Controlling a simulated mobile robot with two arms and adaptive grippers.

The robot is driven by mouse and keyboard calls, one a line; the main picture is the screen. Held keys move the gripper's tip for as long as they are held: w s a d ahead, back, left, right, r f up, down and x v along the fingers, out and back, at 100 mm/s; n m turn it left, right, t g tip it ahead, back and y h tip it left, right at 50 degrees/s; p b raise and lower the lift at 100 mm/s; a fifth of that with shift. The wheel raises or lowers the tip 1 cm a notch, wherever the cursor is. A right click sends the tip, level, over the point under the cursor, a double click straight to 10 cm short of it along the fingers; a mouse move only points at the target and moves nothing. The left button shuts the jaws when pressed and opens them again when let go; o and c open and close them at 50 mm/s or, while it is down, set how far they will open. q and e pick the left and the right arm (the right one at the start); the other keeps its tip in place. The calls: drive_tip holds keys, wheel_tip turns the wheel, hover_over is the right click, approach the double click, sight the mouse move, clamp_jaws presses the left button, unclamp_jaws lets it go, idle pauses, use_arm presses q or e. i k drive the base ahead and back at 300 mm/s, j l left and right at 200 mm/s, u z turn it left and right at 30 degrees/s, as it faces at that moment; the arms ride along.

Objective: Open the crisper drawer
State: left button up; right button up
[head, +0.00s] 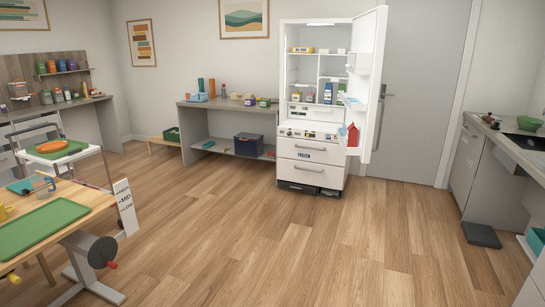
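The white fridge (283,75) stands against the back wall with its door (367,85) swung open to the right. Inside, below the shelves, is a white drawer front (316,113) with a small dark mark, which looks like the crisper drawer and appears shut. Just below it is a strip with several small dark and coloured items (308,134), too small to make out. Lower still are two shut white fronts with bar handles, the upper one labelled as the freezer (310,149). Neither of my grippers is in view.
Wide wooden floor (260,235) lies clear up to the fridge. A table with a green tray (40,227) and a crank wheel (103,252) stands at the near left. A grey shelf unit (232,107) is left of the fridge; a counter (510,145) with a dark floor block (481,235) is right.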

sight(308, 111)
drive_tip(key=i, duration=3.8)
drive_tip(key=i+u, duration=0.1)
drive_tip(key=i, duration=0.55)
drive_tip(key=i+l+u, duration=0.1)
drive_tip(key=i, duration=0.55)
drive_tip(key=i+l+u, duration=0.1)
drive_tip(key=i, duration=0.5)
drive_tip(key=l, duration=0.1)
